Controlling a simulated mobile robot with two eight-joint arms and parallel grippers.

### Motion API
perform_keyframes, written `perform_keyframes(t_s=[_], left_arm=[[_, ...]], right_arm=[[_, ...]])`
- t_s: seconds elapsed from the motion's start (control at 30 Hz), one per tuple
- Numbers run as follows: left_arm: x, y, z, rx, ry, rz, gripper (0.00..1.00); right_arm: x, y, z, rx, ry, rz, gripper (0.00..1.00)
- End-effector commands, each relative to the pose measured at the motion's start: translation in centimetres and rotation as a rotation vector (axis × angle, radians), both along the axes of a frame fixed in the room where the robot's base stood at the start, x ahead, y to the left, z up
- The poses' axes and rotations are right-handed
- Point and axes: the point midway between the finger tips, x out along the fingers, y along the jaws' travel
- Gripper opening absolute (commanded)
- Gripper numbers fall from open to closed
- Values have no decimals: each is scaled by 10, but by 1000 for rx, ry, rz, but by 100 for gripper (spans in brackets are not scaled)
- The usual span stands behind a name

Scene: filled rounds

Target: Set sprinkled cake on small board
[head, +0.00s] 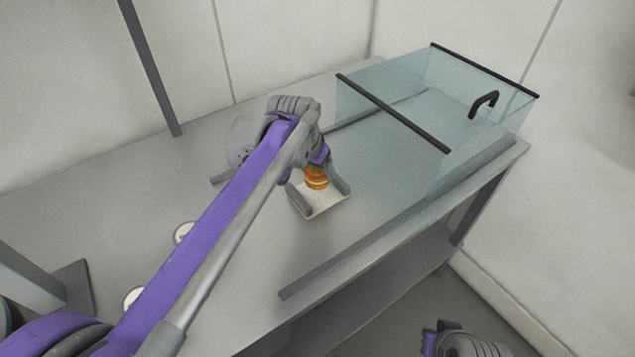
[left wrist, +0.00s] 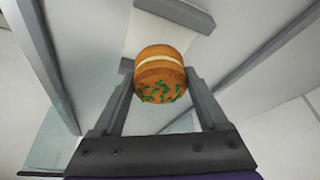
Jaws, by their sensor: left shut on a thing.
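The sprinkled cake (head: 317,178) is a round, orange-brown layered cake with a pale filling band. In the left wrist view the cake (left wrist: 160,76) shows green sprinkles on the face turned to the camera. My left gripper (left wrist: 161,72) is shut on its sides; in the head view the gripper (head: 318,172) is partly hidden by its own wrist. The small board (head: 322,204) is white with grey raised sides and lies below the cake in the head view. I cannot tell whether the cake touches it. Part of my right arm's end (head: 465,343) shows at the bottom, its fingers unseen.
A glass case (head: 400,120) with black edges and a black handle stands on the grey table (head: 260,270) behind and right of the board. Two pale round things (head: 183,232) (head: 133,298) lie left, partly hidden by my arm. The front table stretch is clear.

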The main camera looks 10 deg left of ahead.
Motion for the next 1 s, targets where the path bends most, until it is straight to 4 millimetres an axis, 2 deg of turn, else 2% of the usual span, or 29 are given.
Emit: perform_keyframes(t_s=[0.33,0.73,0.77,0.8,0.87,1.0], left_arm=[[1,0,-41,0,0,0,52],[0,0,-47,0,0,0,52],[0,0,-47,0,0,0,80],[0,0,-46,0,0,0,87],[0,0,-46,0,0,0,98],[0,0,-46,0,0,0,100]], right_arm=[[0,0,-4,0,1,0,0],[-1,0,-6,0,2,0,0],[-1,0,-6,0,2,0,0],[-1,0,-6,0,2,0,0],[-1,0,-5,0,2,0,0],[-1,0,-5,0,2,0,0]])
